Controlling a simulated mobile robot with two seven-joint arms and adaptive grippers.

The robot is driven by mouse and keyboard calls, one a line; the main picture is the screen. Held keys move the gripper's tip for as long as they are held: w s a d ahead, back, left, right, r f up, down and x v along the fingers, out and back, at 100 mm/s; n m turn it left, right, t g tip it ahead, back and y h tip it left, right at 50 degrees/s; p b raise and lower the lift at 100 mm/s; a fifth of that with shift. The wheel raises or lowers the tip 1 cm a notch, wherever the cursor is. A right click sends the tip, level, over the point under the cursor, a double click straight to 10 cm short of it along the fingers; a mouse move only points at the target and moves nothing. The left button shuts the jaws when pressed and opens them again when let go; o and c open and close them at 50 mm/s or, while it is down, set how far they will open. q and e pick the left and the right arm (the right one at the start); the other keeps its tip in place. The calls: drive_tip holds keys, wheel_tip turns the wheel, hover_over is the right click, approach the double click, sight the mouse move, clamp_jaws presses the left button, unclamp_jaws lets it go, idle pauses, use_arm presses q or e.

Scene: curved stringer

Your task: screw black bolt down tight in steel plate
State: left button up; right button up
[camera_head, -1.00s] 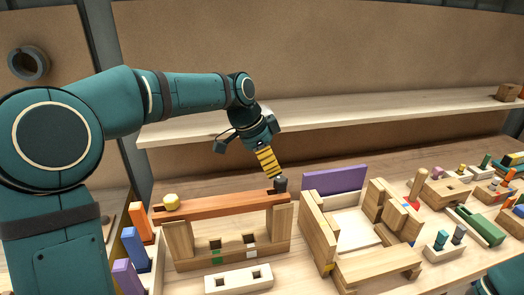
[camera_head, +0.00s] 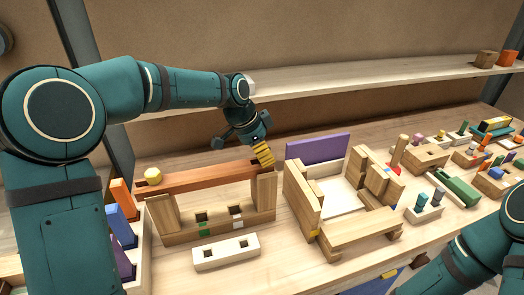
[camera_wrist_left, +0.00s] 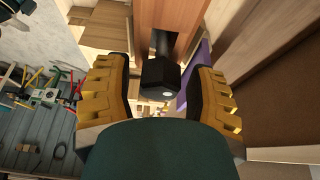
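The black bolt (camera_wrist_left: 160,73) shows in the left wrist view as a dark head on a dark shank, at the end of a reddish-brown beam (camera_wrist_left: 165,14). My left gripper (camera_wrist_left: 160,90) is open, its yellow fingers on either side of the bolt head with a gap on each side. In the head view the left gripper (camera_head: 264,157) is over the right end of the reddish-brown beam (camera_head: 205,178) and hides the bolt. I cannot make out a steel plate. My right arm shows at the lower right; its gripper is out of view.
A yellow knob (camera_head: 153,176) sits on the beam's left end. A white block with two holes (camera_head: 226,252) lies in front. A wooden frame assembly (camera_head: 345,205) and a purple board (camera_head: 317,148) stand to the right. Several small coloured parts fill the far right. A shelf (camera_head: 330,92) runs behind.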

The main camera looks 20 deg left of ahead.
use_arm(q)
clamp_jaws()
drive_tip(key=m+g+p, duration=0.1)
drive_tip(key=m+p, duration=0.1)
drive_tip(key=m, duration=0.1)
drive_tip(key=m+g+h+p, duration=0.1)
drive_tip(key=m+p, duration=0.1)
drive_tip(key=shift+w+m+p, duration=0.1)
drive_tip(key=shift+m+p, duration=0.25)
drive_tip(key=shift+m, duration=0.05)
drive_tip(key=shift+f+m+g+p, duration=0.2)
drive_tip(key=shift+m+g+p, duration=0.3)
drive_tip(key=shift+m, duration=0.5)
drive_tip(key=shift+f, duration=0.15)
